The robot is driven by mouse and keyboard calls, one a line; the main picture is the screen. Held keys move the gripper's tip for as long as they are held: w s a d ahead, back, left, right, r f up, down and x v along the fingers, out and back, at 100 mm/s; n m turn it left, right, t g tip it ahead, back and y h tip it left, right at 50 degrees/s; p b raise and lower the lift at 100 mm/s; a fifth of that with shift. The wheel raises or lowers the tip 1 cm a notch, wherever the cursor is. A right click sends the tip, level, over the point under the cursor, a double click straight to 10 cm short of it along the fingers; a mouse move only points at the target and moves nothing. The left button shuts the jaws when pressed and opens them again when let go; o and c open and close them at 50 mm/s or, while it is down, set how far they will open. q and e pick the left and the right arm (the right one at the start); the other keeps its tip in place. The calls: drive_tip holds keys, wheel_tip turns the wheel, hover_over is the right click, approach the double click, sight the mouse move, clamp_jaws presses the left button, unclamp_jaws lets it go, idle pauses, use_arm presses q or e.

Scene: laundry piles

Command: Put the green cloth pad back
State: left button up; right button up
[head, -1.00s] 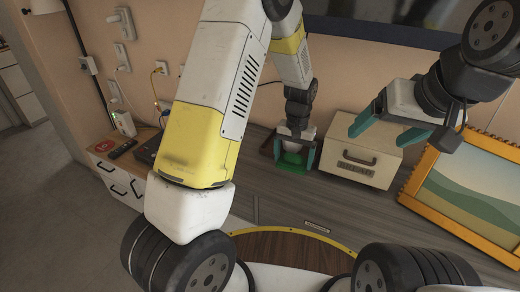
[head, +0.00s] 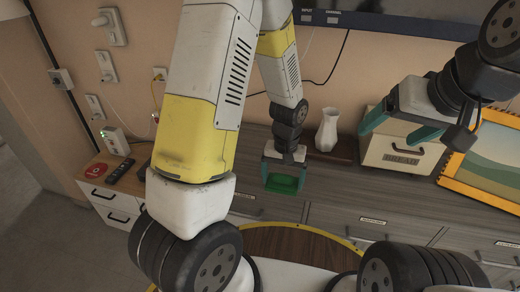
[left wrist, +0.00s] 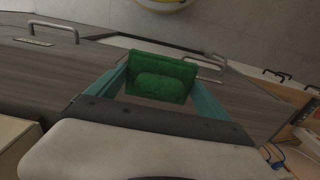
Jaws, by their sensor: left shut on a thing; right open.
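The green cloth pad (head: 284,184) is held between the fingers of my left gripper (head: 285,178), near the front edge of the cabinet top in the head view. In the left wrist view the pad (left wrist: 160,76) sits between the two teal fingers (left wrist: 163,93), its face with a rounded raised patch showing. Drawer fronts and floor lie beyond it, and no support shows under it. My right gripper (head: 402,128) is open and empty, at the right in front of the cream box.
A white vase (head: 327,130) stands by a dark wooden tray (head: 343,150) at the wall. Right of it are a cream box (head: 400,153) and a yellow-framed picture (head: 490,160). A remote (head: 121,170) and red item (head: 97,170) lie at the left.

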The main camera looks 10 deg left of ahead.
use_arm(q)
hover_over(258, 167)
drive_tip(key=shift+f, duration=2.55)
drive_tip(key=shift+s+f, duration=0.1)
drive_tip(key=shift+f, duration=0.05)
drive_tip(key=o, duration=1.1)
drive_tip(key=shift+d, duration=0.1)
drive_tip(key=shift+c, duration=0.2)
